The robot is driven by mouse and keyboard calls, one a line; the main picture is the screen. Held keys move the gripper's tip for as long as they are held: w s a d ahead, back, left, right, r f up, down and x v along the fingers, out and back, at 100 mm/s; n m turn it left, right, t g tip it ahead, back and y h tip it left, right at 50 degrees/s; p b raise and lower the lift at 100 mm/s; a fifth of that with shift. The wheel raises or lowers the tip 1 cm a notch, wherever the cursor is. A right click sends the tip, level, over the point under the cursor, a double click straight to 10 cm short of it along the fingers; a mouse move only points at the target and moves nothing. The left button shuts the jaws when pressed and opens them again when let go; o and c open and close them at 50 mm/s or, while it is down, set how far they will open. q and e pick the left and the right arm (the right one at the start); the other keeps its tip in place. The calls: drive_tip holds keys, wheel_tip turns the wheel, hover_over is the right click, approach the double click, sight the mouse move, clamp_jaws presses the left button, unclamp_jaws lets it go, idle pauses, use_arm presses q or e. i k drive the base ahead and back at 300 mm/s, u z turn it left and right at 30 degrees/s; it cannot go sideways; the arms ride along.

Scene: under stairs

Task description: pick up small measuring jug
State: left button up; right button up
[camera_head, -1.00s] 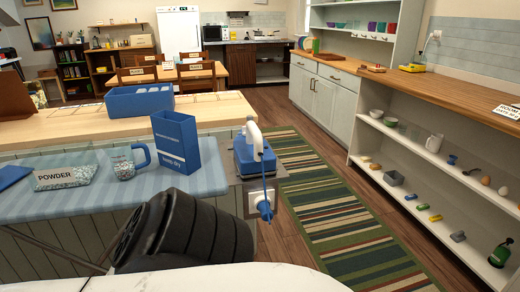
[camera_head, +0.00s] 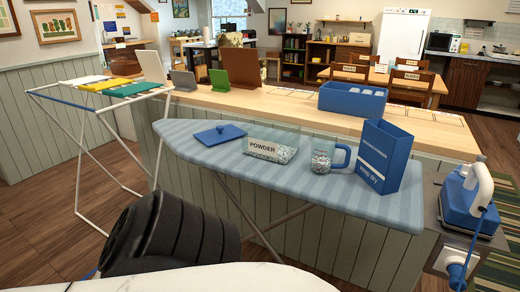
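The small measuring jug (camera_head: 322,158) is clear with a blue handle on its right side and speckled contents low inside. It stands upright on the striped blue ironing board (camera_head: 215,160). Neither of my grippers is in view; only a dark part of my own body shows at the bottom left, apart from the jug.
A blue lid (camera_head: 220,134) lies at the board's left. An iron (camera_head: 467,194) on a stand is at the right. Behind are a wooden counter (camera_head: 262,103) with a blue bin (camera_head: 352,102) and a drying rack (camera_head: 92,92) at left. Floor is free at lower left.

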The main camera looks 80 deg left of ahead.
sight(323, 147)
drive_tip(key=u, duration=2.1)
